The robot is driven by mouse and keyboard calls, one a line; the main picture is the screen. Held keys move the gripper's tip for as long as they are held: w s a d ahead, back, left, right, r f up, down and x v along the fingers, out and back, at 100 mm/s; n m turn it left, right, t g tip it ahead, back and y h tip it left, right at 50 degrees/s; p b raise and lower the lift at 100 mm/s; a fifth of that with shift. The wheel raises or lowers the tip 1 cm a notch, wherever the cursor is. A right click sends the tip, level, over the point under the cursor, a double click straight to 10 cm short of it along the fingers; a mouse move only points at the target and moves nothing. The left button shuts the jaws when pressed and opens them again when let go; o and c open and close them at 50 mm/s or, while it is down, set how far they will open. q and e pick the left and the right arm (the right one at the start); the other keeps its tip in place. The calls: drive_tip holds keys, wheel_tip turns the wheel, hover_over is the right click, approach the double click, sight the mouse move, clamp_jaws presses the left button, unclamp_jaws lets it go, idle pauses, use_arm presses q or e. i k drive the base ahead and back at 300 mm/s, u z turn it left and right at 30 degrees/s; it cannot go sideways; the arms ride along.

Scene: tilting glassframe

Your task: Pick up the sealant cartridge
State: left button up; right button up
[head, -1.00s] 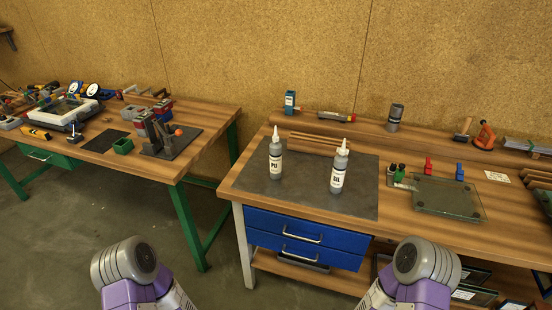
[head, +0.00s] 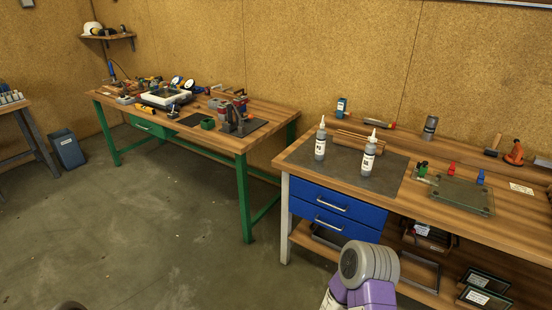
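Two upright sealant cartridges with pointed nozzles stand on the dark mat (head: 350,183) of the right-hand workbench. The left cartridge (head: 320,145) has a label that seems to read PU. The right cartridge (head: 369,158) has a label that is too small to read surely now. They stand apart, and nothing touches them. Only a rounded purple and grey part of my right arm shows, at the bottom, well short of the bench. Neither of my grippers is in view.
The right workbench (head: 300,153) has blue drawers (head: 335,207) and a low shelf with boxes. Wooden sticks (head: 362,142) lie behind the cartridges. A glass plate (head: 463,195) lies to the right. A green-legged bench (head: 270,116) stands left. Open floor (head: 150,220) lies in front.

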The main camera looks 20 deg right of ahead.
sight(321, 137)
drive_tip(key=z, duration=1.05)
drive_tip(key=i, duration=1.1)
drive_tip(key=z, duration=0.05)
